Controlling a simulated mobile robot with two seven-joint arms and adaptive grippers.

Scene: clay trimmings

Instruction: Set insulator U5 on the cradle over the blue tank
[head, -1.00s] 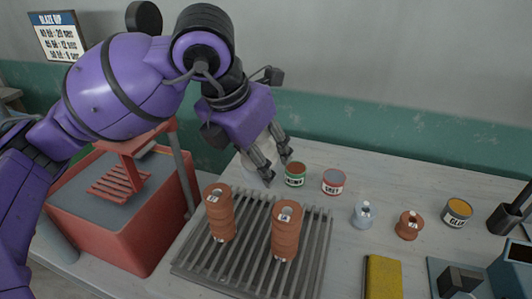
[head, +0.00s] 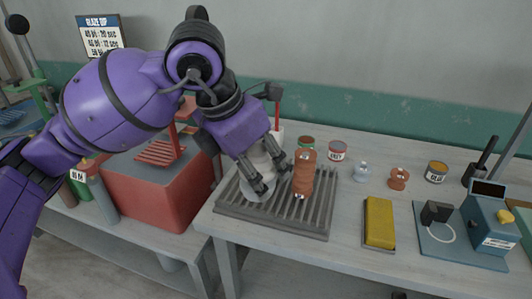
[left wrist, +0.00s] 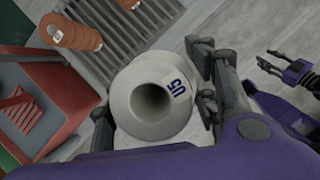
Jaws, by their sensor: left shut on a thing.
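Insulator U5 (head: 250,191) is white, with a wide flange and a hollow middle. Its U5 label faces the camera in the left wrist view (left wrist: 150,98). My left gripper (head: 270,178) is shut on it, one finger on each side, and holds it at the slatted rack. The fingers hide part of it in the head view. At the far left edge, a dark blue surface (head: 12,118) shows beside a green stand (head: 38,88); it may be the blue tank, cut off by the frame. No cradle is clear there. My right gripper (left wrist: 283,68) is small in the left wrist view.
A brown insulator (head: 304,172) stands on the slatted rack (head: 290,220); a second (left wrist: 75,33) shows in the left wrist view. A red tank (head: 150,200) with a red slatted cradle (head: 160,152) is left of the rack. Cans and a yellow sponge (head: 379,221) are right.

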